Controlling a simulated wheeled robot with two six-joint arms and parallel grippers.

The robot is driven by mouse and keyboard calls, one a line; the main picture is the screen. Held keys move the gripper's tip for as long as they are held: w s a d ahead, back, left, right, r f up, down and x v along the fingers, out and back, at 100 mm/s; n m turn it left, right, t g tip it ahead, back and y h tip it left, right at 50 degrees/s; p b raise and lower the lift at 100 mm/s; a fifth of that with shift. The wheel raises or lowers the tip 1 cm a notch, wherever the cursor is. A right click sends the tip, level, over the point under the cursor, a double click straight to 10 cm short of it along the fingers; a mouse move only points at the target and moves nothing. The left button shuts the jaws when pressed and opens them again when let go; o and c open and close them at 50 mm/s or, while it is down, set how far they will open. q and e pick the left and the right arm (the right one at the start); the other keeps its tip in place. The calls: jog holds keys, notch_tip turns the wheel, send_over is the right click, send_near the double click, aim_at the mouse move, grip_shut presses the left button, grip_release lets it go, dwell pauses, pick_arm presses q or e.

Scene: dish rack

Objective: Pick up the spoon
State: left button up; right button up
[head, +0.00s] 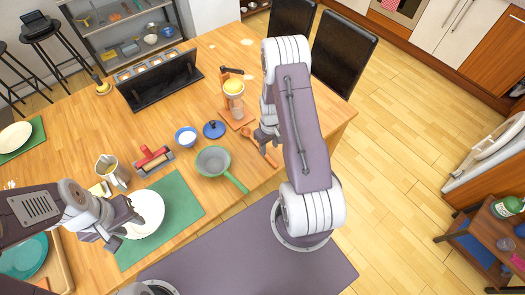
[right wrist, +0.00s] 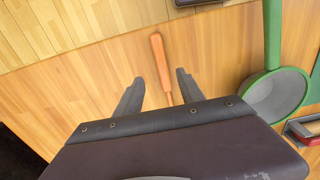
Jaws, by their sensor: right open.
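The spoon (head: 263,150) is wooden and orange-brown and lies on the wooden table near its edge, partly hidden under my right gripper in the head view. My right gripper (head: 264,134) is just over the spoon. In the right wrist view my right gripper (right wrist: 159,76) is open and empty. There the spoon's handle (right wrist: 158,55) points away between the two fingers; its lower part is hidden behind the gripper body. My left gripper (head: 125,222) is by the white plate (head: 150,208); whether its fingers are open is unclear.
A grey-green pan (head: 212,162) with a green handle lies left of the spoon. A juicer-like stand (head: 234,98) is behind it. A blue bowl (head: 186,137), a blue lid (head: 214,129) and a red-handled tool (head: 154,158) are further left. Bare table surrounds the spoon's handle.

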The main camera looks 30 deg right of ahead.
aim_at(268, 157)
jog(key=shift+w+d+f, duration=0.1)
jog(key=shift+f, duration=0.45)
jog(key=f, duration=0.3)
jog(key=f+p, duration=0.1)
jog(key=shift+s+a+f, duration=0.3)
jog(key=shift+a, duration=0.05)
jog(key=shift+w+d+f, duration=0.1)
jog(key=shift+w+f, duration=0.05)
jog(key=shift+f, duration=0.05)
grip_shut()
